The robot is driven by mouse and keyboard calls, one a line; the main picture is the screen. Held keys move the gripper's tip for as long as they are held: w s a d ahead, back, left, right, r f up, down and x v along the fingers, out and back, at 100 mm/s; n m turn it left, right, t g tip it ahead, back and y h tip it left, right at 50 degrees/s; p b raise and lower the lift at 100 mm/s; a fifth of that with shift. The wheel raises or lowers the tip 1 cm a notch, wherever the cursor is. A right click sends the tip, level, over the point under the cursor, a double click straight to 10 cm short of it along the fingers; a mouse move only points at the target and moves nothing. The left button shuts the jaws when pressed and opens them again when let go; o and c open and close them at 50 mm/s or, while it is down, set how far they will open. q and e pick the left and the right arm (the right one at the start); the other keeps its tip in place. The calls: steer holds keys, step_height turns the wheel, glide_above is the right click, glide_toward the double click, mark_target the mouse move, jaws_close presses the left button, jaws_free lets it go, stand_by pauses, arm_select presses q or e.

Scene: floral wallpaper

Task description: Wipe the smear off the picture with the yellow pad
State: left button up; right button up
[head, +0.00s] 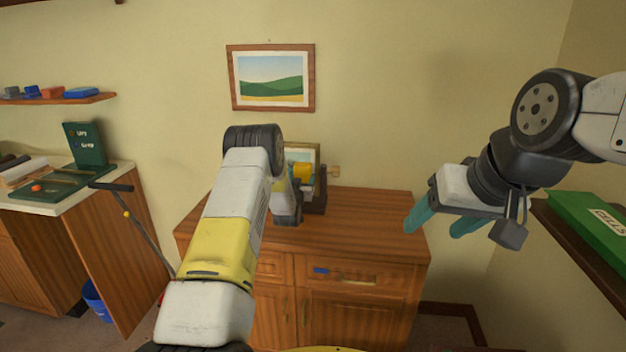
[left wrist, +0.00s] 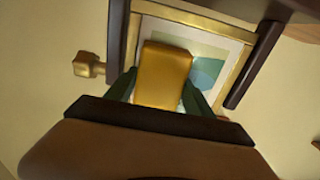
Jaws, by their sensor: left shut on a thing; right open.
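My left gripper (left wrist: 160,93) is shut on the yellow pad (left wrist: 163,72), one dark green finger on each side of it. In the left wrist view the pad is in front of a small gold-framed picture (left wrist: 208,72) and covers part of it; I cannot tell whether they touch. No smear can be made out on the part that shows. In the head view the small picture (head: 313,153) stands upright on a cabinet, with the pad (head: 303,170) before it, partly behind my left arm. My right gripper (head: 444,220) is open and empty, right of the cabinet.
The wooden cabinet top (head: 375,212) is bare to the right of the picture. A framed landscape (head: 271,78) hangs on the wall above. A shelf with a green box (head: 600,222) is close to my right arm. A counter with a green case (head: 84,145) stands at left.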

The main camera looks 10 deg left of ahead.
mark_target(308, 173)
arm_select(q)
steer(key=shift+a+r, duration=1.3)
steer(key=shift+a, duration=3.3)
steer(key=shift+d, duration=5.7)
steer(key=a, duration=1.1)
steer(key=shift+w+a, duration=0.2)
steer(key=s, duration=0.6)
steer(key=shift+a, duration=0.1)
steer(key=shift+s, duration=1.5)
